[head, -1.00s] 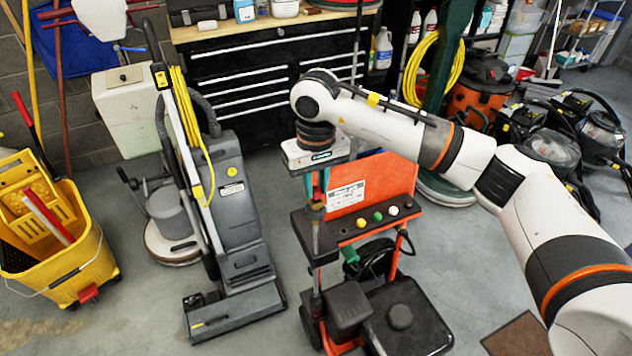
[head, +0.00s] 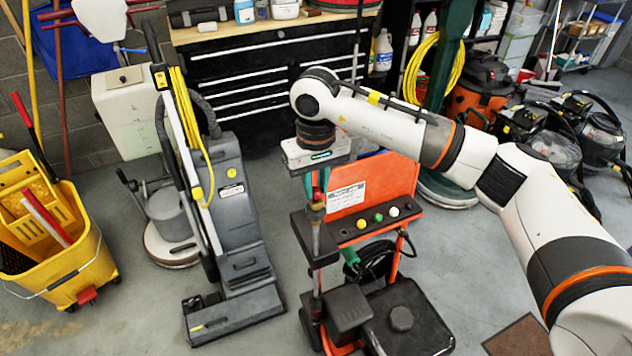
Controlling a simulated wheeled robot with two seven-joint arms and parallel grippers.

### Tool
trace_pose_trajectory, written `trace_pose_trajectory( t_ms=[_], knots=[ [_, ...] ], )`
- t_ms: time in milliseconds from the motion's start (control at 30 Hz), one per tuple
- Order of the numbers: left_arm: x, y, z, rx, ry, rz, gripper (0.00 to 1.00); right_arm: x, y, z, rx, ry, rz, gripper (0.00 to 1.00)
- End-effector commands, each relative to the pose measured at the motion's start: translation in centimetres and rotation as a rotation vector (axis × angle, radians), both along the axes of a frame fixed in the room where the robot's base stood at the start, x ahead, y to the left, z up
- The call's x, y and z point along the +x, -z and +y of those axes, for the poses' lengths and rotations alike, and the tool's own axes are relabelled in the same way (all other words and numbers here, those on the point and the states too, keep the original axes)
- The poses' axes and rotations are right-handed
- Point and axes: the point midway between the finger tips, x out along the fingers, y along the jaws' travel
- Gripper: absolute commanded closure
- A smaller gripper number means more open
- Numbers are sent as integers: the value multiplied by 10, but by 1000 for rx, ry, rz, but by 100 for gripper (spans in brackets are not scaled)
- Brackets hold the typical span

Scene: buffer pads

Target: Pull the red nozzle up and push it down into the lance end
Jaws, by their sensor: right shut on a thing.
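My right gripper (head: 317,184) points straight down over the front left corner of the orange pressure washer (head: 392,180). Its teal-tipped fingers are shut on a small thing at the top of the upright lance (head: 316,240). A little red shows between the fingers, fitting the red nozzle, but the fingers hide most of it. I cannot tell whether the nozzle touches or sits in the lance end. Yellow (head: 361,224), green (head: 378,218) and white (head: 393,212) nozzles stand in a row on the washer's dark tray (head: 345,232). My left gripper is not in view.
A grey upright floor machine (head: 232,215) with a yellow cord stands left of the washer. A yellow mop bucket (head: 75,262) is at the far left. A black drawer cabinet (head: 255,75) stands behind. Bare floor lies right of the washer, under my right arm.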

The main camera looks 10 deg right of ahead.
Motion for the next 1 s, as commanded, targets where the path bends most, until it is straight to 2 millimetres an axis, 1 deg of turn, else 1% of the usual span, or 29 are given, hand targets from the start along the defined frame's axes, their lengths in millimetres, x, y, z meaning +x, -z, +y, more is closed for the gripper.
trace_pose_trajectory(
  t_ms=[300,633,1000],
  knots=[
    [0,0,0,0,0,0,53,0,0,0,0,0,0,100],
    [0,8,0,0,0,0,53,0,1,0,0,0,-1,100],
    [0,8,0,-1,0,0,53,0,0,0,0,0,0,100]
  ],
)
